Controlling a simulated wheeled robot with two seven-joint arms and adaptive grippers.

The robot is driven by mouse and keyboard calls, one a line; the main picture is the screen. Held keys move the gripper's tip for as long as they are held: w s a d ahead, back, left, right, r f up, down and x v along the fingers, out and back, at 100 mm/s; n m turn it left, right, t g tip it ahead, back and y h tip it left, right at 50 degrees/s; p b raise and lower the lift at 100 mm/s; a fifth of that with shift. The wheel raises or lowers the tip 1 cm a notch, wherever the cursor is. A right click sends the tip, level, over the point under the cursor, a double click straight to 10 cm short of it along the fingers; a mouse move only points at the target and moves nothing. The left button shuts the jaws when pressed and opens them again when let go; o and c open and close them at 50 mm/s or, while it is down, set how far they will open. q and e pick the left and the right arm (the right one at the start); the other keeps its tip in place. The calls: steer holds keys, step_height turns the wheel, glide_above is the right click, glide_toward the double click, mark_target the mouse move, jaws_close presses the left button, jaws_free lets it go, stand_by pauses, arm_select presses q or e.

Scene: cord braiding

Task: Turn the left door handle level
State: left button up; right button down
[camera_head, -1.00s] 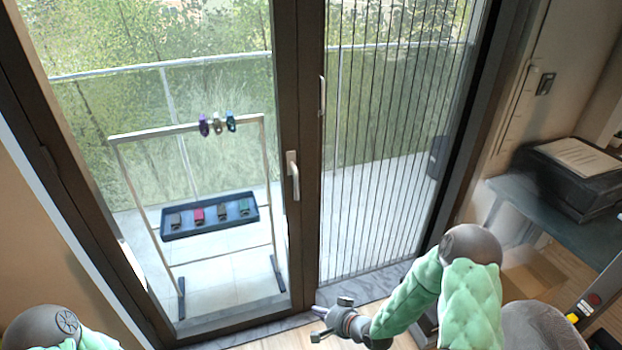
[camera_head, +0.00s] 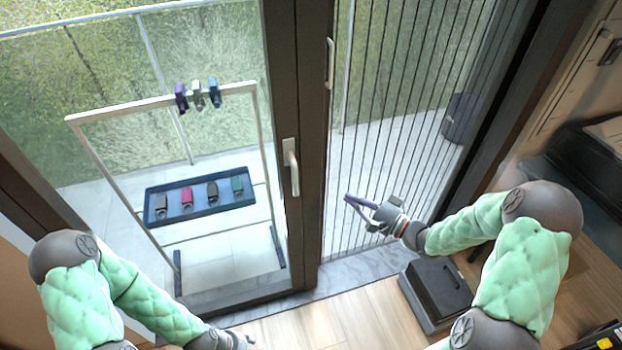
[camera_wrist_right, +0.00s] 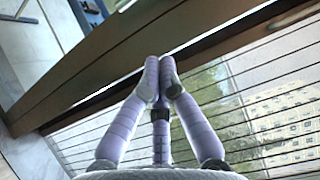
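The left door handle (camera_head: 291,168) is a pale lever on the dark door frame in the head view. Its grip hangs down, close to vertical. My right gripper (camera_head: 357,212) is to the right of the handle and lower in the picture, in front of the barred right door, apart from the handle.
A second pale handle (camera_head: 330,63) is on the right door. Behind the left glass stand a pale rack (camera_head: 98,114) with clips and a blue tray (camera_head: 203,211) with several small items. A dark box (camera_head: 437,285) sits on the floor near the right door.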

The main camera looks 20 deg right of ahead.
steer(key=s+a+b+x, duration=0.1)
steer(key=b+x, duration=0.3)
steer(key=x, duration=0.9)
steer(key=shift+s+a+b, duration=0.35)
steer(key=shift+s+a, duration=0.05)
steer(key=shift+a, duration=0.25)
steer(key=shift+w+f, duration=0.1)
